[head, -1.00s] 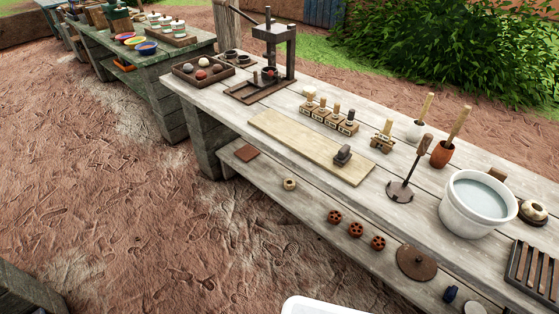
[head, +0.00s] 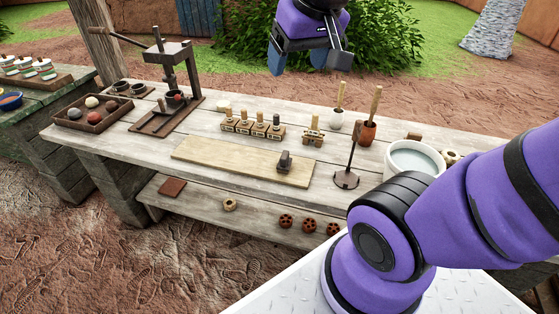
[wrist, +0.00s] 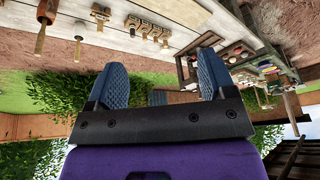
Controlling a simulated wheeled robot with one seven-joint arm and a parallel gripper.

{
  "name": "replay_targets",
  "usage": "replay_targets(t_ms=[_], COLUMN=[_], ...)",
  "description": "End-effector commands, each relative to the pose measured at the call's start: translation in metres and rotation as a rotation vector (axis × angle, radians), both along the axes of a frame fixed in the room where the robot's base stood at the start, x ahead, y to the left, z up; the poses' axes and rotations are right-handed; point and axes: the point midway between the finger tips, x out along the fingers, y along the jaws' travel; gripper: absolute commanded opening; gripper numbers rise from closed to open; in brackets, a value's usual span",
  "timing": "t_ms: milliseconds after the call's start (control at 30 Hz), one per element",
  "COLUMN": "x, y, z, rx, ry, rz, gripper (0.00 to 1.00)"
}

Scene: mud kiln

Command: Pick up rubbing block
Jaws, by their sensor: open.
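The wrist view shows the same open blue fingers (wrist: 160,76) with the bench upside down at the top. I cannot make out the block in the wrist view.
Several wooden stamps (head: 250,127) stand behind the board, and a press (head: 170,90) stands left. A lower shelf (head: 190,205) runs along the front.

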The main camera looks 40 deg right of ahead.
Motion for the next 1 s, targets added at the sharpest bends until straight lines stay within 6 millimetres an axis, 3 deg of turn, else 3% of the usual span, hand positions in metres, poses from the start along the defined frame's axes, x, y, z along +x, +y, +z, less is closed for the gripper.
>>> replay_targets(t_ms=[200, 467, 700, 1000], x=[0.06, 0.121, 0.165, 0.197], y=[-0.017, -0.042, -0.069, -0.103], z=[-0.034, -0.091, -0.16, -0.265], rx=[0.039, 0.078, 0.108, 0.136], ry=[0.076, 0.155, 0.226, 0.312], rz=[-0.126, -0.279, -0.422, -0.6], gripper=[0.77, 0.77, 0.77, 0.77])
